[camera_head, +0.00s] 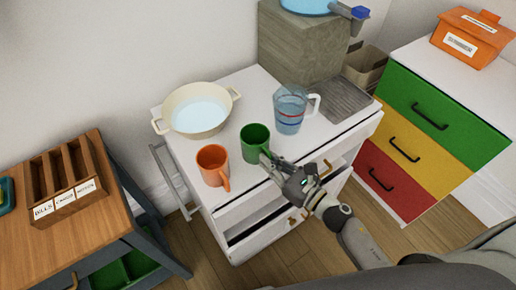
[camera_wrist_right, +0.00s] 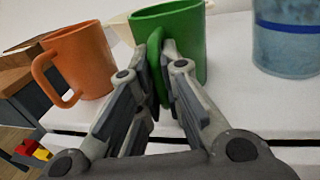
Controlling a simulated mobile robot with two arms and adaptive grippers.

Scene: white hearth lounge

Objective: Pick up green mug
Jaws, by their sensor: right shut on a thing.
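The green mug (camera_head: 254,139) stands upright on the white cabinet top, right of the orange mug. My right gripper (camera_head: 268,159) reaches it from the front right. In the right wrist view the fingers (camera_wrist_right: 160,60) are shut on the handle of the green mug (camera_wrist_right: 186,38), one finger on each side. The mug still appears to rest on the surface. The left gripper is in neither view.
The orange mug (camera_head: 212,163) stands close left, also in the wrist view (camera_wrist_right: 82,62). A clear measuring jug (camera_head: 290,108) stands right, and a cream pot (camera_head: 197,118) behind left. The white cabinet (camera_head: 184,157) has open drawers in front.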

